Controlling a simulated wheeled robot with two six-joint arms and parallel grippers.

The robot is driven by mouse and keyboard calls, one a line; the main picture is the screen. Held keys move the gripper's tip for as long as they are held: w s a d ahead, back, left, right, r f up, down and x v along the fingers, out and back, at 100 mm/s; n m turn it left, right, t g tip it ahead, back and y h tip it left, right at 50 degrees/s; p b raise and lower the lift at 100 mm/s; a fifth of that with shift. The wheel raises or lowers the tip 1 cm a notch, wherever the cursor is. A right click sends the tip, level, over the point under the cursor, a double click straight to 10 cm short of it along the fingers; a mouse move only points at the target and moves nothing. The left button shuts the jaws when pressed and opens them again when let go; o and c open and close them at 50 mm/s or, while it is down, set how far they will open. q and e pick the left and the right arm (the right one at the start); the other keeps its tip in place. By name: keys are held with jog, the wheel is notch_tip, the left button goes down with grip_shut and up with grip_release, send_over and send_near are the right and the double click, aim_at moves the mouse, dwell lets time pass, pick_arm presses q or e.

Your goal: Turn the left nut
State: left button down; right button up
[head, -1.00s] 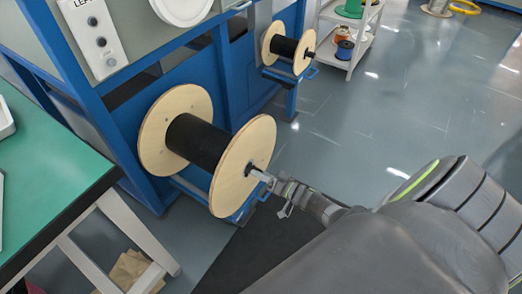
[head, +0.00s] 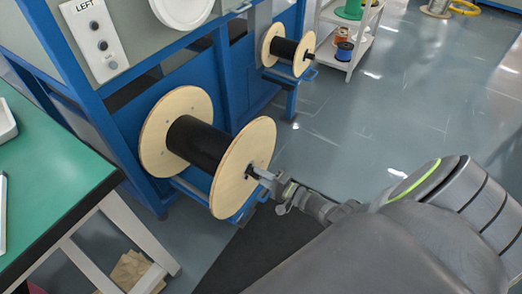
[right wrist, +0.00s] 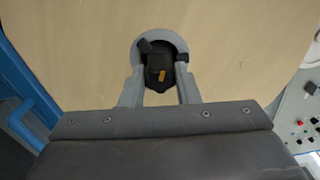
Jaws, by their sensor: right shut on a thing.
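The left nut (right wrist: 159,68) is dark with an orange mark, at the centre of a pale wooden spool flange in the right wrist view. My right gripper (right wrist: 160,72) is shut on the nut, its two grey fingers on either side of it. In the head view the near spool (head: 198,143) has wooden flanges and a black wound core on the blue machine. My right gripper (head: 257,173) meets the hub of its outer flange there, and the fingers hide most of the nut. My left gripper is not in view.
A second, smaller spool (head: 284,50) hangs farther back on the blue machine. A control panel marked LEFT (head: 99,42) is at upper left. A green-topped table (head: 50,165) stands at left. A white shelf (head: 350,55) holds coloured reels. Grey floor is open at right.

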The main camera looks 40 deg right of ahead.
jog(key=shift+s+f+m, duration=0.1)
jog(key=shift+m, duration=0.5)
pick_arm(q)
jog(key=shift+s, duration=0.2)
pick_arm(e)
jog(key=o, duration=1)
jog(key=shift+c, duration=0.2)
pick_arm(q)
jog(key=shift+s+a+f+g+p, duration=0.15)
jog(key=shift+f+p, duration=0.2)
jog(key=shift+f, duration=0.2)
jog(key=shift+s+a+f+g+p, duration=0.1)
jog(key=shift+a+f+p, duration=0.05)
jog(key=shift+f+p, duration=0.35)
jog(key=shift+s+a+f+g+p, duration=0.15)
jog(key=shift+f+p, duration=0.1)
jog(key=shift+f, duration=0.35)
pick_arm(e)
jog(key=v, duration=1.7)
jog(key=shift+s+d, duration=0.1)
jog(key=shift+s, duration=0.05)
